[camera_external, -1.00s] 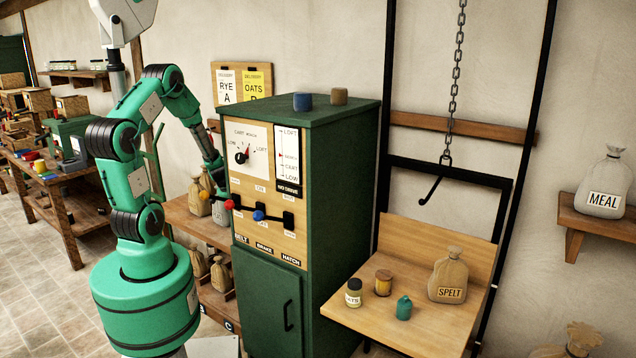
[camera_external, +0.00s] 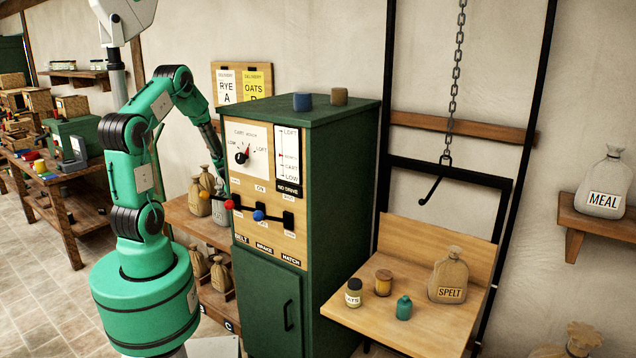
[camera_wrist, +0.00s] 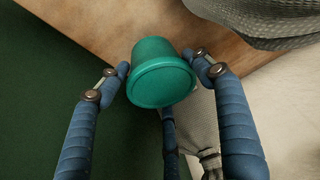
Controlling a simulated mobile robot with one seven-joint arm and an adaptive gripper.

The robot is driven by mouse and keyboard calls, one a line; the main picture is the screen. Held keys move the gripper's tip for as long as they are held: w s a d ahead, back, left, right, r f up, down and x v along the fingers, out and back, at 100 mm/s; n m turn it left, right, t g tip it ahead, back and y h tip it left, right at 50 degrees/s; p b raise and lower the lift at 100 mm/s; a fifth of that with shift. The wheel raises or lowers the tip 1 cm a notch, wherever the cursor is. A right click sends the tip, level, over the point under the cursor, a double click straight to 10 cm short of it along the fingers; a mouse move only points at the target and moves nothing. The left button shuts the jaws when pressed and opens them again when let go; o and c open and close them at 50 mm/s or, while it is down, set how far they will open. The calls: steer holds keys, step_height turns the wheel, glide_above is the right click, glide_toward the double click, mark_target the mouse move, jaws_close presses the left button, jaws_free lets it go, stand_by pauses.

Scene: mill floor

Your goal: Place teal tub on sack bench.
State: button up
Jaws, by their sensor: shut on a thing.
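The teal tub (camera_wrist: 161,82) is between the fingers of my gripper (camera_wrist: 156,62) in the wrist view, its round rimmed end facing the camera. My gripper is shut on it, with blue fingers on both sides and another below. In the external view the cabinet hides my gripper and the tub. The sack bench (camera_external: 180,212) is a wooden shelf left of the cabinet, with several sacks on it. In the wrist view a brown wooden surface (camera_wrist: 95,25), seemingly this bench, lies behind the tub; whether they touch I cannot tell.
The green control cabinet (camera_external: 335,200) with levers stands right beside my forearm. Grey sacks (camera_wrist: 270,15) crowd the top right and lower middle of the wrist view. A hoist platform (camera_external: 400,335) at right holds a spelt sack, jars and a small teal bottle (camera_external: 404,308).

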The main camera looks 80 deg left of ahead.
steer(key=shift+f+b, duration=0.7)
steer(key=shift+f, duration=1)
steer(key=shift+f, duration=0.1)
steer(key=o, duration=1.3)
steer(key=shift+o, duration=0.2)
steer(key=p+v, duration=0.3)
steer(key=v, duration=0.9)
